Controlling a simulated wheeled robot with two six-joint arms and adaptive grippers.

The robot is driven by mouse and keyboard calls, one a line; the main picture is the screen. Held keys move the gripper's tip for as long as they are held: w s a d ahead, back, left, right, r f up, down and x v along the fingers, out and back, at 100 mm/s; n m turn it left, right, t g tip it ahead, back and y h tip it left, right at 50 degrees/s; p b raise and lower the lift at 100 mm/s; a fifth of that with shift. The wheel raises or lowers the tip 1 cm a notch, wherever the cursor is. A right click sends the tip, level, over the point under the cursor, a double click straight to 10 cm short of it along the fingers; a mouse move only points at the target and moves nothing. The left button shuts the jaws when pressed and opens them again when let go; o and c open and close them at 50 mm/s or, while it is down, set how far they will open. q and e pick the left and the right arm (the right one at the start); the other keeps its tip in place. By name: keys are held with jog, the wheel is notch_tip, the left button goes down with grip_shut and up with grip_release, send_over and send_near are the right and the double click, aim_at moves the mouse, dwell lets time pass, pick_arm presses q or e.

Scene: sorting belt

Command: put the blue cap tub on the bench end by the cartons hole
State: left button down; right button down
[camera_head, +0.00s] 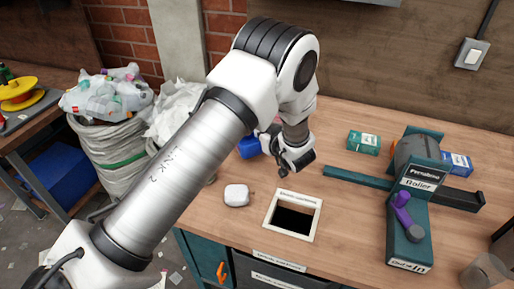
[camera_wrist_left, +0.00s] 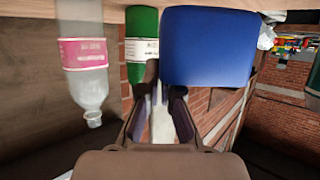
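The blue cap tub (camera_head: 249,147) stands on the bench just left of my left gripper (camera_head: 271,152), partly hidden by my arm in the head view. In the left wrist view the blue tub (camera_wrist_left: 210,45) is large, just right of the fingers. My left gripper (camera_wrist_left: 164,88) has its fingers apart, with nothing clearly held between them; I cannot tell whether it touches the tub. The cartons hole (camera_head: 293,217) is a dark square opening with a pale frame (camera_head: 268,222) at the bench's front. My right gripper is out of view.
A white lump (camera_head: 237,194) lies left of the hole. A green bottle (camera_wrist_left: 141,35) and clear bottle (camera_wrist_left: 87,65) show in the wrist view. Bare bench lies between hole and press.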

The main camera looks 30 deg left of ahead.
pick_arm(q)
jog(key=shift+w+a+f, duration=0.1)
jog(key=shift+a+f, duration=0.05)
jog(key=shift+a, duration=0.55)
jog(key=shift+a+f+b, duration=0.15)
jog(key=shift+a+b, duration=0.05)
jog(key=shift+b, duration=0.15)
notch_tip(320, 180, down, 3)
jog(key=b, duration=0.3)
jog(key=shift+d+f, duration=0.1)
jog(key=shift+f, duration=0.05)
jog(key=c, duration=1.3)
grip_release()
